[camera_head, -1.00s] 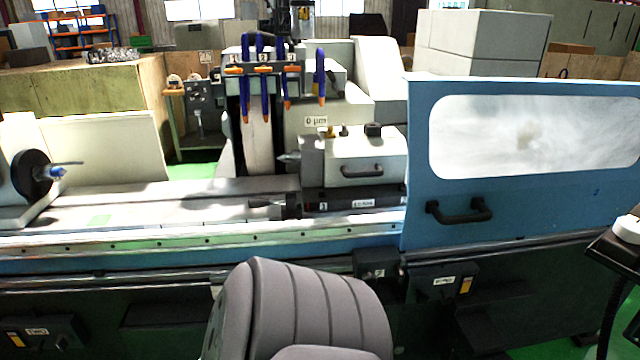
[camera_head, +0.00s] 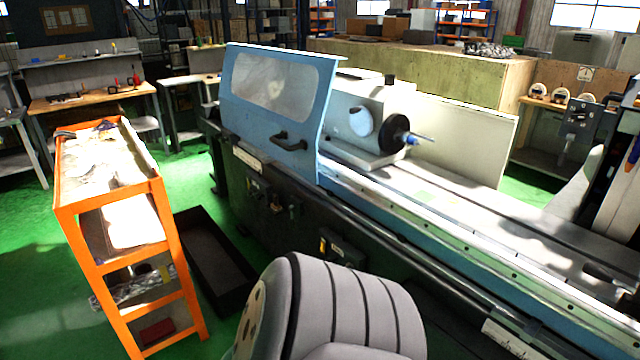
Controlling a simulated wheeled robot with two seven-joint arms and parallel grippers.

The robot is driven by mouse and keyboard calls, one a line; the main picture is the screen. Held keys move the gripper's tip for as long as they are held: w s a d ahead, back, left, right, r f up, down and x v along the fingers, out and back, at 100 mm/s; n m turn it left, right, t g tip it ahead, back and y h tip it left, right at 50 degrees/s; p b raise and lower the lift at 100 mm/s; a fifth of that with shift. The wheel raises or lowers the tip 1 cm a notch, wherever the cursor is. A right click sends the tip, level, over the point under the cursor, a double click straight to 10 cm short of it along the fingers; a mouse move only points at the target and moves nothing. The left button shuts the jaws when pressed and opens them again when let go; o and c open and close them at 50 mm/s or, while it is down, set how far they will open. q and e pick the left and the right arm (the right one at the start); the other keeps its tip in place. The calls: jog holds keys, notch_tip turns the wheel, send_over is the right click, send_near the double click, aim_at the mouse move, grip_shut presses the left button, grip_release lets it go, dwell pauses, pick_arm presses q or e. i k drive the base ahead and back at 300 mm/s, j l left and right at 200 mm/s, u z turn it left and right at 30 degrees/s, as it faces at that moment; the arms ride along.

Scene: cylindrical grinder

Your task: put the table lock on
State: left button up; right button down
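The cylindrical grinder (camera_head: 400,215) runs from the left middle to the lower right, with a long table (camera_head: 470,215) on top. On its dark front, below the blue edge, is a small dark box (camera_head: 342,252) with a yellow-orange part and a label too small to read. Another dark control box (camera_head: 262,192) sits further left under the blue door. I cannot tell which of them, if either, is the table lock. Neither of my grippers is in view. A grey ribbed part of my own body covers the bottom centre.
An orange shelf cart (camera_head: 66,205) stands at the left, with a black floor tray (camera_head: 218,262) between it and the grinder. A blue guard door (camera_head: 232,105) with a black handle covers the grinder's left end. The workhead (camera_head: 392,135) stands beside it. Green floor is free around the cart.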

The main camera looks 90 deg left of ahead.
aim_at(292, 219)
jog(key=j+u, duration=0.2)
jog(key=u, duration=0.3)
jog(key=j+u, duration=0.2)
jog(key=u, duration=0.3)
jog(key=j+u, duration=0.2)
jog(key=u, duration=0.3)
jog(key=j+u, duration=0.2)
jog(key=u, duration=0.3)
jog(key=i+j+u, duration=0.3)
jog(key=j, duration=0.2)
jog(key=i+j+u, duration=0.35)
jog(key=i+j, duration=0.05)
jog(key=j, duration=0.05)
